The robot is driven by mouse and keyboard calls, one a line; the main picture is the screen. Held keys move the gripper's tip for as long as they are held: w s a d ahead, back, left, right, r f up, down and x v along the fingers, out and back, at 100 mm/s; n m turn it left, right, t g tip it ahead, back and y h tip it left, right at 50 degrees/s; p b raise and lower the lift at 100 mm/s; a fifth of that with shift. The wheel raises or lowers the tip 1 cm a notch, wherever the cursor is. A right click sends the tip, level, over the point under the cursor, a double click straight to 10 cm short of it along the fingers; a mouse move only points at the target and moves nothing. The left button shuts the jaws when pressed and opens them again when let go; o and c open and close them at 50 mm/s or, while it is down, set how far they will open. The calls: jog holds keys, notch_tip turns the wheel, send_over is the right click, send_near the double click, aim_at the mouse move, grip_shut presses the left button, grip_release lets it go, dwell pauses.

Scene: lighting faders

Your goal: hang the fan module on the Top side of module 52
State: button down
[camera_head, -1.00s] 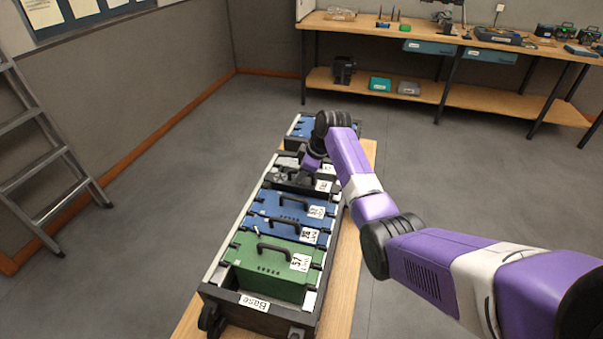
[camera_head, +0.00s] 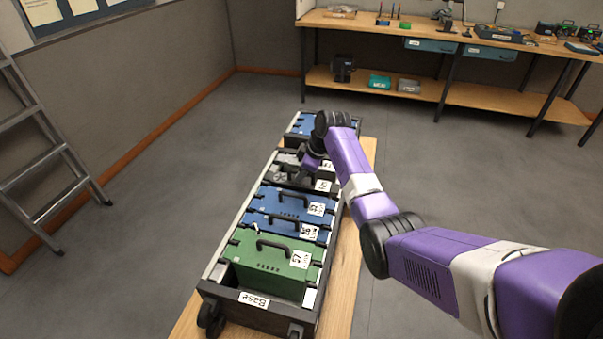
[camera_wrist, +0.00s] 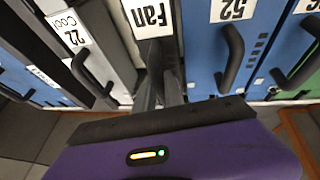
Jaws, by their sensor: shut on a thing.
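The fan module, with its label "Fan" (camera_wrist: 150,17) upside down in the wrist view, is between a pale module labelled 22 Cool (camera_wrist: 70,32) and blue module 52 (camera_wrist: 204,50). In the head view the fan module (camera_head: 283,168) is a dark and grey unit partly hidden by my arm. My gripper (camera_wrist: 160,88) is shut on the fan module by its handle area. In the head view my gripper (camera_head: 305,176) is over the rack, beyond module 52 (camera_head: 285,199). I cannot tell how far the fan module stands clear of the rack.
The rack (camera_head: 222,262) lies along a wooden bench (camera_head: 347,275), its Base end nearest. A blue module (camera_head: 280,225) and green module 57 (camera_head: 262,262) fill the near part. A ladder (camera_head: 45,160) stands left. A workbench (camera_head: 400,33) is at the back.

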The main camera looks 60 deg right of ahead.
jog(key=shift+w+f+b, duration=0.1)
jog(key=shift+f+b, duration=0.3)
jog(key=shift+f, duration=0.1)
jog(key=c, duration=1.3)
grip_release()
jog(key=shift+c, duration=0.2)
jog(key=shift+f, duration=0.2)
jog(key=v, duration=0.8)
jog(key=shift+d, duration=0.1)
notch_tip(320, 180, up, 7)
jog(key=p, duration=0.7)
send_over(309, 186)
jog(key=shift+r+b, duration=0.15)
jog(key=shift+b, duration=0.15)
